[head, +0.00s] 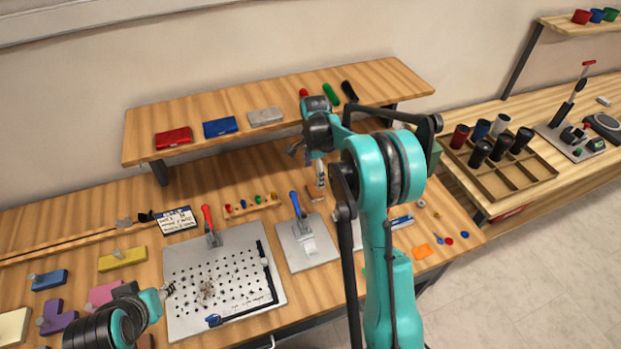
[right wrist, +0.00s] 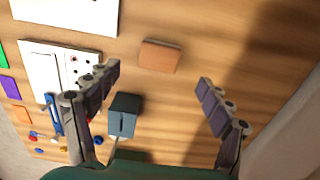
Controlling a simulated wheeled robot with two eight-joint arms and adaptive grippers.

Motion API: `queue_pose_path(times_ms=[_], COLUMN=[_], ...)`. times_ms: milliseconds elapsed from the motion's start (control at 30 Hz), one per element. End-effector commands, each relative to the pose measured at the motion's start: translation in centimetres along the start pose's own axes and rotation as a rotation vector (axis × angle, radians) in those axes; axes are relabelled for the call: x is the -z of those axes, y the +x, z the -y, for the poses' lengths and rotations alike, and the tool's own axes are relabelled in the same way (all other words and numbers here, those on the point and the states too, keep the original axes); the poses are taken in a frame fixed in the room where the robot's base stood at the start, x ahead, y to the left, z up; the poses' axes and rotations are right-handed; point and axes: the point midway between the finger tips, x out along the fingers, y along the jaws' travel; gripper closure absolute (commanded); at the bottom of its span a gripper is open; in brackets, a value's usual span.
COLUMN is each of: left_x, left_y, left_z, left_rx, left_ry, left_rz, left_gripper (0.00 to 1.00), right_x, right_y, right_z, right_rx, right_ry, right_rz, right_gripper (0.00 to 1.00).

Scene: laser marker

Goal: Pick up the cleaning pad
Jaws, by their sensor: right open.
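A flat brown-orange block (right wrist: 160,56), which looks like the cleaning pad, lies on the wooden table in the right wrist view. It sits a little beyond the tips of my right gripper (right wrist: 158,78), roughly centred between them and not touched. The right gripper is open and empty.
A dark slotted box (right wrist: 123,115) stands near the left finger in the right wrist view. The perforated plate (head: 185,265) and a clamp plate (head: 292,262) lie on the table. The raised shelf (head: 230,105) carries several small items.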

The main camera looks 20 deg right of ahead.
Motion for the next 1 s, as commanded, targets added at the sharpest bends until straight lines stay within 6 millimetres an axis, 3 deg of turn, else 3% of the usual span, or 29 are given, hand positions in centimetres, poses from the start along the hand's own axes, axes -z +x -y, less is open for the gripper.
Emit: queue_pose_path(times_ms=[600, 833, 1000], left_x=[-1.4, -1.4, -1.4], left_y=[2.0, 1.9, 1.9], left_z=[0.0, 0.0, 0.0], left_rx=[0.0, 0.0, 0.0], left_ry=[0.0, 0.0, 0.0], left_rz=[0.0, 0.0, 0.0], left_gripper=[0.6, 0.6, 0.6], right_x=[0.3, 0.3, 0.3], right_y=[7.5, 7.6, 7.6], right_z=[0.3, 0.3, 0.3], right_rx=[0.0, 0.0, 0.0], right_ry=[0.001, 0.001, 0.0], right_rz=[0.0, 0.0, 0.0], right_gripper=[0.2, 0.2, 0.65])
